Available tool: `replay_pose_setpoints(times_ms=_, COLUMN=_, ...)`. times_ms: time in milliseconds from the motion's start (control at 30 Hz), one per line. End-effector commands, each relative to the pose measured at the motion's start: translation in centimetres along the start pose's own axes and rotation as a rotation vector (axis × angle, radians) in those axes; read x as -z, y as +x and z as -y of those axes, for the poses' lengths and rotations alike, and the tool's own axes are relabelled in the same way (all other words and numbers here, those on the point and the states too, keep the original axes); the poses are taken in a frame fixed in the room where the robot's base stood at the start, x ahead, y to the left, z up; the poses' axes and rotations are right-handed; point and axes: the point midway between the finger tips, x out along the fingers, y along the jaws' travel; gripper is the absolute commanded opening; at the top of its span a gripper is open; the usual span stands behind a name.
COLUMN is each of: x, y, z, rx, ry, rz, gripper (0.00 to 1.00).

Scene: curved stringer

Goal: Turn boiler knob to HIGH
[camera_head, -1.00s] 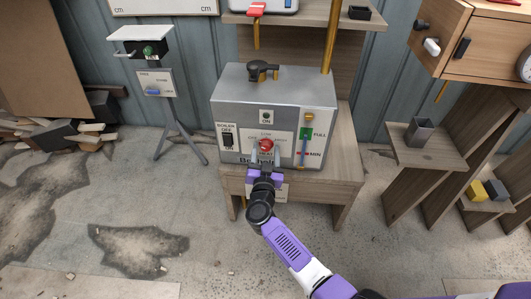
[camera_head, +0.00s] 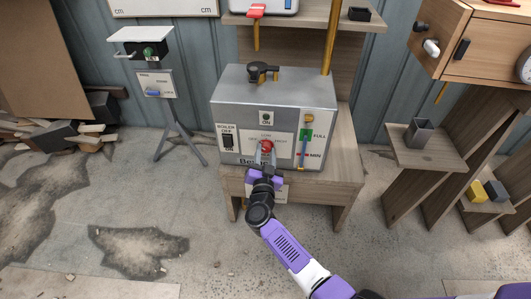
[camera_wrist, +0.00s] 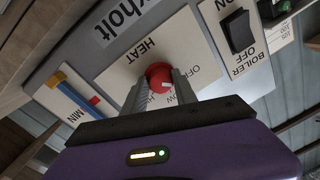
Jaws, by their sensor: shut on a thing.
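The boiler (camera_head: 240,90) is a grey metal box on a wooden stand. Its red round knob (camera_head: 267,146) is on the front panel, and it also shows in the wrist view (camera_wrist: 159,77). My gripper (camera_head: 265,157) is shut on the knob, with one finger on each side of it in the wrist view (camera_wrist: 160,92). A white mark shows on the knob's face. In the wrist view the panel is seen upside down, with HEAT and OFF labels readable near the knob. The fingers partly hide other labels, so I cannot tell the exact setting.
A black boiler rocker switch (camera_head: 228,141) is left of the knob, and a level gauge (camera_head: 304,146) is to its right. A black valve handle (camera_head: 262,72) sits on top. A tripod stand (camera_head: 172,135) is at left, and wooden shelves (camera_head: 425,153) are at right.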

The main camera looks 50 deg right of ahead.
Motion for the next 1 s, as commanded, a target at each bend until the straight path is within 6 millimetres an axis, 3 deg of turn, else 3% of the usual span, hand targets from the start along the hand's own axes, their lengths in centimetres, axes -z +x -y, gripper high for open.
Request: replay_pose_setpoints(times_ms=1000, x=-0.30, y=-0.06, z=0.26, rx=0.015, ry=0.956, rz=-0.066, gripper=0.00)
